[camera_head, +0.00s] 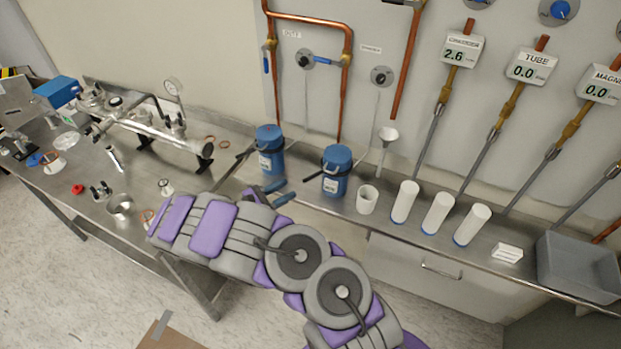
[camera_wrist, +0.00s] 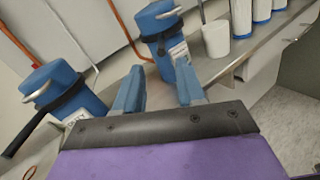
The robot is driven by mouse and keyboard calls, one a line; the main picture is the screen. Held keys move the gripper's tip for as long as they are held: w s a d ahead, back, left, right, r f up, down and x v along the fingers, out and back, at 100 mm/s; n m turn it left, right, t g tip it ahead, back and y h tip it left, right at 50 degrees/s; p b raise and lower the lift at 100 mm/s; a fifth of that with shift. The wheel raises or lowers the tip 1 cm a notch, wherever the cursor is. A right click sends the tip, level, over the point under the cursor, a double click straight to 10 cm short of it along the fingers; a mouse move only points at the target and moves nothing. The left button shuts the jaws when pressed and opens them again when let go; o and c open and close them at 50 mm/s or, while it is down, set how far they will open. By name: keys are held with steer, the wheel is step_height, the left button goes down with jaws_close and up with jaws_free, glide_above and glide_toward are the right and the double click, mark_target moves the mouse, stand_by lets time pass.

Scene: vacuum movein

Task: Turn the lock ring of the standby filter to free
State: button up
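Two blue canisters with white labels stand on the metal bench, the left canister (camera_head: 270,150) and the right canister (camera_head: 336,172). Each has a dark band with a handle below its lid. I cannot read which one is the standby filter. In the wrist view the left canister (camera_wrist: 50,92) is at the left, its black handle sticking out to the lower left. The right canister (camera_wrist: 163,35) is ahead, just beyond my fingertips. My gripper (camera_head: 279,192) is in front of the gap between them, its blue fingers apart and empty. They also show in the wrist view (camera_wrist: 158,80).
A white cup (camera_head: 367,200) and several white cylinders (camera_head: 438,213) stand right of the canisters. Left on the bench are a metal pipe assembly (camera_head: 145,130) and small loose parts. Copper pipes (camera_head: 348,80) run up the wall behind. A grey bin (camera_head: 578,265) is far right.

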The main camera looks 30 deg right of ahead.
mark_target(313, 176)
steer(key=d, duration=0.3)
steer(key=d+b, duration=0.1)
steer(key=d, duration=0.2)
steer(key=w+d, duration=0.1)
steer(key=d, duration=0.2)
steer(key=shift+w+d+f, duration=0.1)
steer(key=shift+d, duration=0.25)
steer(key=shift+w+d+b, duration=0.1)
steer(key=shift+d+b, duration=0.25)
steer(key=shift+d, duration=0.1)
steer(key=shift+c, duration=0.3)
jaws_close()
